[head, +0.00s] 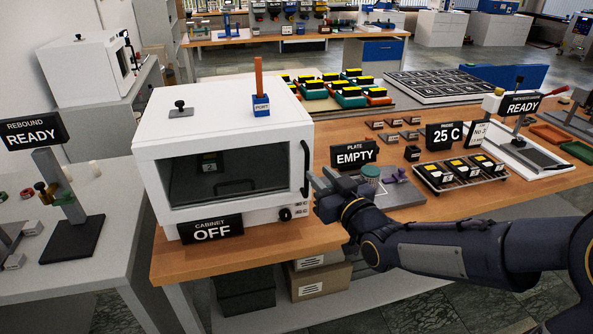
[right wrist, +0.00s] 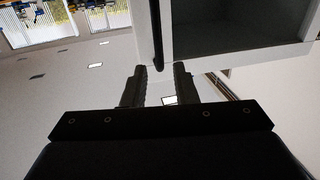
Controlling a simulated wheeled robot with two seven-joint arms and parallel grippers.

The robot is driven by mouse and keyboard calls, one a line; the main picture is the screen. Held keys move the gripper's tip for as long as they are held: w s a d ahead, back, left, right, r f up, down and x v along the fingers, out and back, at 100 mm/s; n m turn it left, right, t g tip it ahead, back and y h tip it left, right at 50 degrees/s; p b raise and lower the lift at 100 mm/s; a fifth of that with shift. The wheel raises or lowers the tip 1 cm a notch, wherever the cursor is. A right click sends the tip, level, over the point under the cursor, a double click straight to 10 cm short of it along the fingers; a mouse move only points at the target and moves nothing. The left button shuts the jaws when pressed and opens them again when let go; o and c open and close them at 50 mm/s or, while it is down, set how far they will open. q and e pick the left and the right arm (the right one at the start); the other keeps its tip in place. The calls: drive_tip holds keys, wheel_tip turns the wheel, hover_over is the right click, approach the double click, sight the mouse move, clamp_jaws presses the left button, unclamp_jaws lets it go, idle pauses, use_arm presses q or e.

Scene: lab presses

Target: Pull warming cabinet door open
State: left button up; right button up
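The white warming cabinet (head: 225,110) stands on the wooden bench, its front door (head: 225,172) shut, with a dark window. A black vertical handle (head: 306,168) is on the door's right side; it also shows in the right wrist view (right wrist: 157,35). The sign below the door (head: 211,230) reads CABINET OFF. My right gripper (head: 317,183) is just right of the handle. In the right wrist view its two fingers (right wrist: 161,72) are apart, with the handle's end near the gap between the tips. I cannot tell whether they touch it. My left gripper is not in view.
A plate station with a green-topped jar (head: 370,174) and an EMPTY sign (head: 355,154) lie close to my right gripper. A blue PORT block (head: 261,105) sits on the cabinet. A REBOUND stand (head: 62,200) is on the left table. Space in front of the door looks clear.

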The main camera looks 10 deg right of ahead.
sight(308, 161)
drive_tip(key=p+x, duration=0.1)
drive_tip(key=x, duration=0.6)
drive_tip(key=shift+w+p, duration=0.25)
drive_tip(key=shift+p, duration=0.1)
clamp_jaws()
